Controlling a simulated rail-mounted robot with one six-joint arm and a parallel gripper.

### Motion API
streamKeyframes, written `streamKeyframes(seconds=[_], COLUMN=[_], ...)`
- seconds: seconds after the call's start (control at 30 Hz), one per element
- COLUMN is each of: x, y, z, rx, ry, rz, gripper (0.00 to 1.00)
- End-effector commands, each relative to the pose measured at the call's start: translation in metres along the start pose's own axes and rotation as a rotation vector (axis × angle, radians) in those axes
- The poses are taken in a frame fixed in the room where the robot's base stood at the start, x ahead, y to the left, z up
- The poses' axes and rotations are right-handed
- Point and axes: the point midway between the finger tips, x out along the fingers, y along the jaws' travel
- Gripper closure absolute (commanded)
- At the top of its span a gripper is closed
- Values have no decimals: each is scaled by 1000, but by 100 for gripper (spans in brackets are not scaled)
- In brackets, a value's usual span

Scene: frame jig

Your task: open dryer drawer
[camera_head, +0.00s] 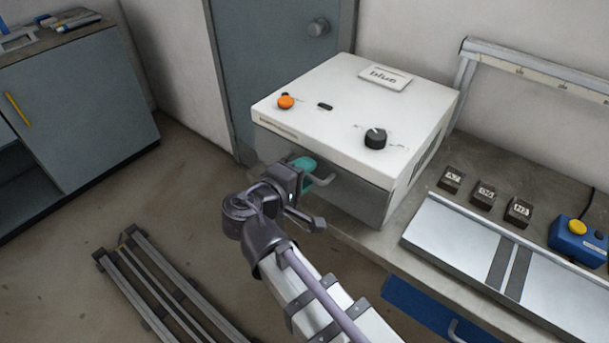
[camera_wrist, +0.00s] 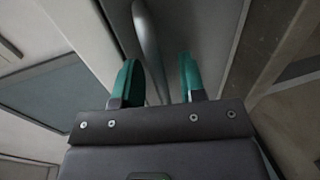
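The dryer (camera_head: 350,105) is a white box on the bench, with an orange button, a black knob and a "blue" label on top. Its grey drawer front (camera_head: 355,190) faces my arm and looks shut. A pale bar handle (camera_head: 323,181) sticks out from it. My gripper (camera_head: 303,165), with teal fingers, is at the left part of this handle. In the wrist view, the handle (camera_wrist: 148,45) runs between the two spread fingers of my gripper (camera_wrist: 160,80), closer to the left one. Clear space shows beside the right finger. Whether the left finger touches the bar cannot be told.
A metal plate (camera_head: 455,245), several small dark labelled blocks (camera_head: 485,194) and a blue box with a yellow button (camera_head: 578,238) are on the bench right of the dryer. Metal rails (camera_head: 160,290) lie at lower left. A grey cabinet (camera_head: 80,120) stands far left.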

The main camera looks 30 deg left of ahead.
Motion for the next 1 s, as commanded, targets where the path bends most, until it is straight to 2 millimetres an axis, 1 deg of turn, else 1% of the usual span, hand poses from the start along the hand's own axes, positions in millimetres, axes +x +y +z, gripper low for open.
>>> streamKeyframes(seconds=[0.1, 0.27, 0.6, 0.67, 1.0], x=[4, 4, 3, 3, 3], y=[0, 0, 0, 0, 0], z=[0, 0, 0, 0, 0], rx=[0, 0, 0, 0, 0], ry=[0, 0, 0, 0, 0], rz=[0, 0, 0, 0, 0], gripper=[63, 63, 95, 100, 100])
